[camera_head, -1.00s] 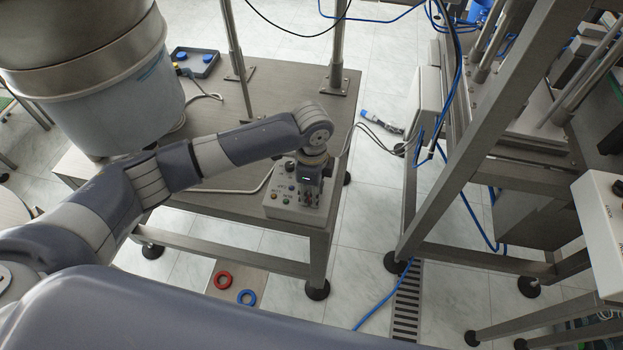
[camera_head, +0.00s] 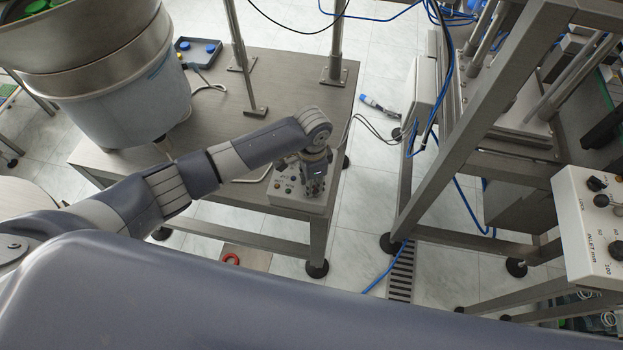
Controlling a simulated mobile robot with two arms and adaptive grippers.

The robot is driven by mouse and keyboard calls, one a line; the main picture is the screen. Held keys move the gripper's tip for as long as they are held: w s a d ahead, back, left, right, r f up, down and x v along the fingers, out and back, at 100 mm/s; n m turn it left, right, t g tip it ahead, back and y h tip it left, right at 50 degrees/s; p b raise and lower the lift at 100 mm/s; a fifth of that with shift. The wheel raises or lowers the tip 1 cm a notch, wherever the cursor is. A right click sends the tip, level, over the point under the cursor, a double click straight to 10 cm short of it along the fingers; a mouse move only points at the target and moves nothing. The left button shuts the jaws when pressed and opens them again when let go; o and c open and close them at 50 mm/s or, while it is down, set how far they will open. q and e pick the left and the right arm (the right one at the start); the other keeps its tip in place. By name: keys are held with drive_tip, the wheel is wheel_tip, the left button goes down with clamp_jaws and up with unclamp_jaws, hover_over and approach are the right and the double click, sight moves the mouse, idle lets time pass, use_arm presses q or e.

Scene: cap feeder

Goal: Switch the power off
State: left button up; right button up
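A small grey control box (camera_head: 285,197) with several coloured buttons sits at the front right corner of the steel table. My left gripper (camera_head: 313,190) points down over the right part of this box. The gripper covers part of the panel, and I cannot tell whether its fingers touch anything or how far apart they are. A second white control box (camera_head: 590,229) with black knobs and printed labels shows at the right edge. Which control is the power switch cannot be read. My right gripper is not in view.
A large metal bowl feeder (camera_head: 118,95) stands at the left of the table (camera_head: 260,90). A steel frame (camera_head: 440,155) with blue cables stands on the right. A red ring (camera_head: 231,259) lies below the table.

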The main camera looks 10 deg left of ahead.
use_arm(q)
drive_tip(key=shift+w+d+r, duration=0.1)
drive_tip(key=o, duration=1.1)
drive_tip(key=shift+c, duration=0.2)
wheel_tip(320, 180, up, 12)
idle(0.3)
